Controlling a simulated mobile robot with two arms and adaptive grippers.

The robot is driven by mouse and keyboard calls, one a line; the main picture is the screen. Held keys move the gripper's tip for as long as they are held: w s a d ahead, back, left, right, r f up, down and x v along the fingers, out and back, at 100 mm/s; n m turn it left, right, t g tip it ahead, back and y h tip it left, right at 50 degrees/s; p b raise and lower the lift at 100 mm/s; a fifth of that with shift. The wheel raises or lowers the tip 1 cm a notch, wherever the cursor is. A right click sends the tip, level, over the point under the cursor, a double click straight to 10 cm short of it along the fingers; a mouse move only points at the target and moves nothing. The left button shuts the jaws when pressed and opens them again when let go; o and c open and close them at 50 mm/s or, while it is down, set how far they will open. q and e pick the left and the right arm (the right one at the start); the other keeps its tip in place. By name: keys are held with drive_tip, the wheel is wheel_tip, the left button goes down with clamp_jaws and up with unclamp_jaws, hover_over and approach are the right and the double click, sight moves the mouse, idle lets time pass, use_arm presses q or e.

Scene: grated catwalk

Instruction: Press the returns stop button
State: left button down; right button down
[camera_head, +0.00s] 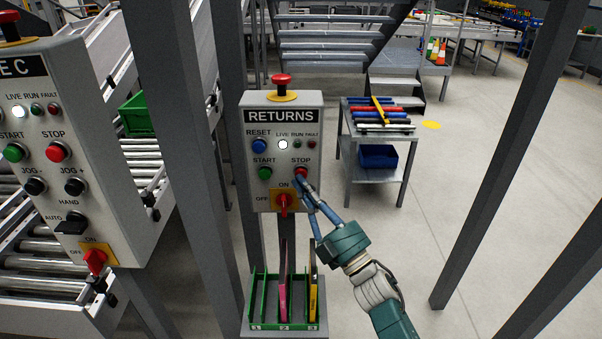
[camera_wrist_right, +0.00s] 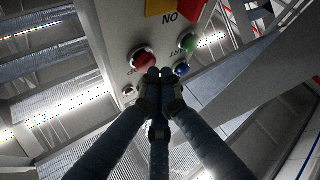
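The grey RETURNS control box (camera_head: 258,190) stands mid-view on a post. Its red stop button (camera_head: 301,171) is at the right, under the STOP label, level with the green start button (camera_head: 264,173). My right gripper (camera_head: 305,184) reaches in from the lower right, its fingertips just below the stop button. In the right wrist view the fingers (camera_wrist_right: 160,75) are together and empty, their tips right beside the red stop button (camera_wrist_right: 143,56), covering a little of its edge. I cannot tell whether they touch it. My left gripper is out of view.
The RETURNS box also has a blue reset button (camera_head: 259,146), a red on/off switch (camera_head: 284,201) and a red mushroom button (camera_head: 282,80) on top. Its white LIVE lamp is lit. Another control box (camera_head: 60,190) stands left; a file rack (camera_head: 258,312) sits below.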

drive_tip(key=shift+s, duration=0.45)
drive_tip(key=s+p, duration=0.2)
drive_tip(key=s, duration=0.3)
idle(0.3)
idle(0.4)
